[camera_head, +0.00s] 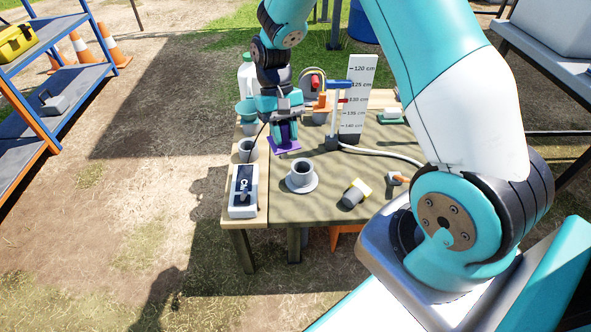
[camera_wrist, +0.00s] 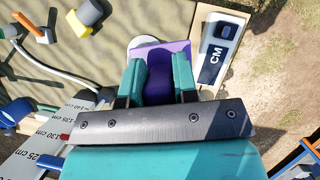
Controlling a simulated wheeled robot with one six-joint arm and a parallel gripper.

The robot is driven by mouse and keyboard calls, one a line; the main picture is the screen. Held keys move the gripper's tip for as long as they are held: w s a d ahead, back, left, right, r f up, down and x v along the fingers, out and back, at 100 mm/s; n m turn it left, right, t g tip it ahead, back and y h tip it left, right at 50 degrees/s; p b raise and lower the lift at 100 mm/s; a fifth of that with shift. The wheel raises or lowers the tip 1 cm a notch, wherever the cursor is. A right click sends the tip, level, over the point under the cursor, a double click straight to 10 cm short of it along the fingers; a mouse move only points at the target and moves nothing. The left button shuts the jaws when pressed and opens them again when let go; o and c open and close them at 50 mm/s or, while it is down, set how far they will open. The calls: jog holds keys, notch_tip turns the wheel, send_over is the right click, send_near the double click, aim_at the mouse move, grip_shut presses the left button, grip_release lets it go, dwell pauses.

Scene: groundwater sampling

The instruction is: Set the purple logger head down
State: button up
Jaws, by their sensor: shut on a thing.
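The purple logger head (camera_head: 286,147) is held upright between the fingers of my gripper (camera_head: 287,122), above the table's left part. In the wrist view the purple head (camera_wrist: 160,80) sits between the two teal fingers (camera_wrist: 158,83), its flat plate beyond them. Below and to the right of it in the head view, a grey pipe collar with a round flange (camera_head: 301,184) stands on the table. In the wrist view the head covers most of the collar, and only a pale rim (camera_wrist: 143,41) shows. A gap to the table shows in the head view.
A meter marked CM (camera_head: 243,191) lies at the table's left edge, with a grey cup (camera_head: 247,151) behind it. A yellow-and-grey cylinder (camera_head: 355,193) lies to the right. The front of the mat (camera_head: 310,211) is clear.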

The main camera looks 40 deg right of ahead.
jog(key=d+m+y, duration=0.1)
jog(key=m, duration=0.2)
jog(key=w+d+r+m+t+y, duration=0.1)
jog(key=m, duration=0.2)
jog(key=d+r+m+t, duration=0.1)
jog(key=m, duration=0.2)
jog(key=shift+w+r+y, duration=0.15)
jog(key=shift+r+y, duration=0.1)
jog(key=shift+y, duration=0.15)
jog(key=d+r+m+t+b, duration=0.1)
jog(key=d+r+m+t, duration=0.3)
jog(key=m, duration=0.9)
jog(key=shift+t, duration=0.4)
jog(key=f+b, duration=0.2)
jog(key=f, duration=0.4)
jog(key=f+b, duration=0.3)
jog(key=f, duration=0.4)
jog(key=f+b, duration=0.3)
jog(key=f, duration=0.3)
jog(key=shift+w+a+f, duration=0.25)
jog(key=shift+w+a, duration=0.15)
jog(key=shift+r, duration=0.1)
jog(key=o, duration=0.9)
jog(key=shift+o, duration=0.2)
